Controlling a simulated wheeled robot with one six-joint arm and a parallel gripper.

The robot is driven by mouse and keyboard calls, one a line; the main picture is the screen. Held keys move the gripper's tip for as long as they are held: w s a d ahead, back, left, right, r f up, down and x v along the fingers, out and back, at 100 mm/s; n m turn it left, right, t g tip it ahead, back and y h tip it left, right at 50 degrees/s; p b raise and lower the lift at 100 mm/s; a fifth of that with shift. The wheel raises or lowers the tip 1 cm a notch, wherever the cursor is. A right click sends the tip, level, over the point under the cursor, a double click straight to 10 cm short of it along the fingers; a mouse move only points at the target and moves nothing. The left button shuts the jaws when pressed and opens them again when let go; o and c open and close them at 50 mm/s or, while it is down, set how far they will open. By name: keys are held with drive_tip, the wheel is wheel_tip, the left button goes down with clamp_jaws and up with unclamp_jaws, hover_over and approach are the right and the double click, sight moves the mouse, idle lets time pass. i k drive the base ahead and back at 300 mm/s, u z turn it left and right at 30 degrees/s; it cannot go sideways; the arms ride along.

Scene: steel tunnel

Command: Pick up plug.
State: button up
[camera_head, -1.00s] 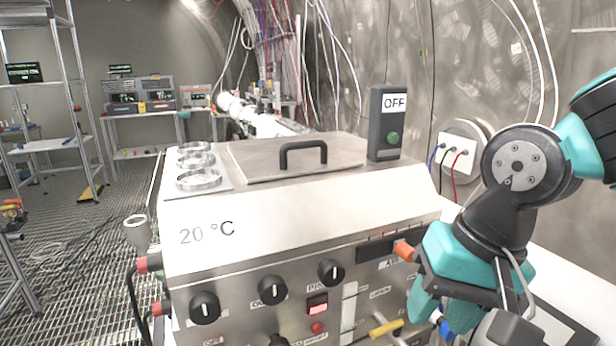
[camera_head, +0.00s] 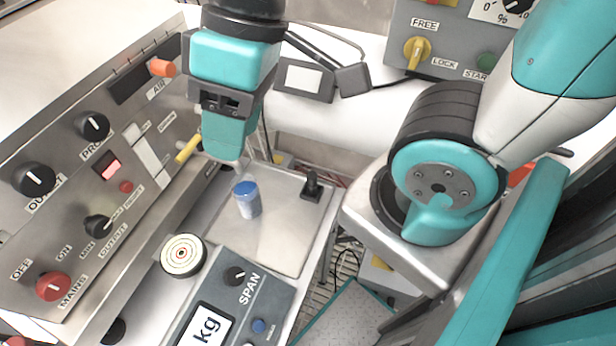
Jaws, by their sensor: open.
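No part is labelled as the plug, so I cannot tell for certain which piece it is. A small black upright piece (camera_head: 312,186) stands at the right back corner of a pale steel plate (camera_head: 283,240). A small blue-capped cylinder (camera_head: 247,200) stands on the same plate, left of the black piece. An orange stub (camera_head: 161,68) sticks out of the steel panel near the AIR label. My gripper (camera_head: 232,158) points down, just behind and above the blue-capped cylinder, left of the black piece. It is open and seems empty; its fingertips are partly hard to make out.
The steel panel (camera_head: 75,215) with knobs and a yellow lever (camera_head: 188,148) stands close on the left. A scale (camera_head: 235,300) and a round target-like disc (camera_head: 182,254) are in front. A grey box (camera_head: 440,45) with FREE and LOCK labels stands at the back.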

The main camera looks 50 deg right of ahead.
sight(312, 176)
drive_tip(key=z, duration=0.55)
drive_tip(key=k, duration=1.3)
drive_tip(key=z, duration=0.35)
drive_tip(key=i, duration=0.8)
drive_tip(key=u, duration=0.45)
